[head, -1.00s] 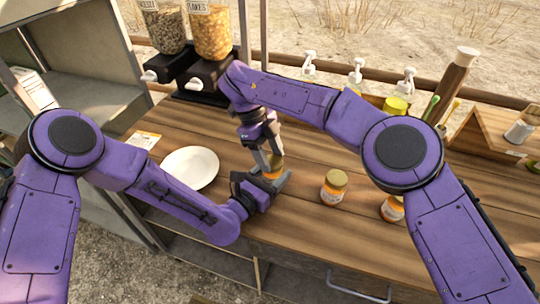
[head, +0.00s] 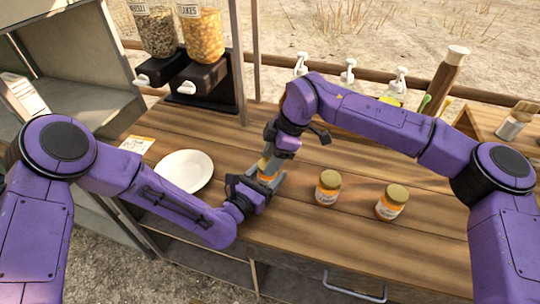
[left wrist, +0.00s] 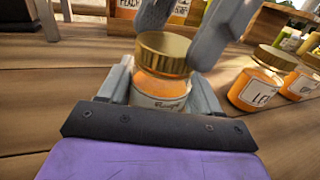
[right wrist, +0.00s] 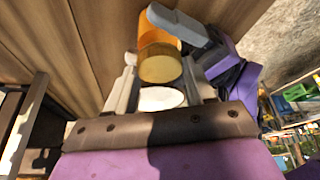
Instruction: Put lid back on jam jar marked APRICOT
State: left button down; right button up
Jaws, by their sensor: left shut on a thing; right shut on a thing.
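A jam jar (left wrist: 160,88) with orange contents is held in my left gripper (head: 264,184), low over the wooden counter. It stands about upright, and its label is too blurred to read. A gold lid (left wrist: 165,50) sits at the jar's mouth; I cannot tell whether it is fully seated. My right gripper (right wrist: 160,62) comes from above and is shut on the lid, which also shows between its fingers in the right wrist view (right wrist: 160,70). Two other gold-lidded jars, a nearer-left one (head: 327,188) and one to its right (head: 391,202), stand on the counter.
A white plate (head: 184,171) lies left of the held jar, with a paper card (head: 137,144) beyond it. Cereal dispensers (head: 190,70) stand at the back left. Pump bottles (head: 347,75) and a brown bottle (head: 445,75) stand behind. The counter's front right is clear.

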jog(key=m+t, duration=0.1)
jog(key=m, duration=0.3)
jog(key=shift+s+t, duration=0.2)
jog(key=shift+t, duration=0.2)
jog(key=m+t, duration=0.1)
jog(key=m, duration=0.3)
jog(key=shift+a+h, duration=0.1)
jog(key=shift+h, duration=0.3)
jog(key=o, duration=1)
jog(key=shift+s+r, duration=0.1)
jog(key=shift+r, duration=2.15)
jog(key=shift+c, duration=0.4)
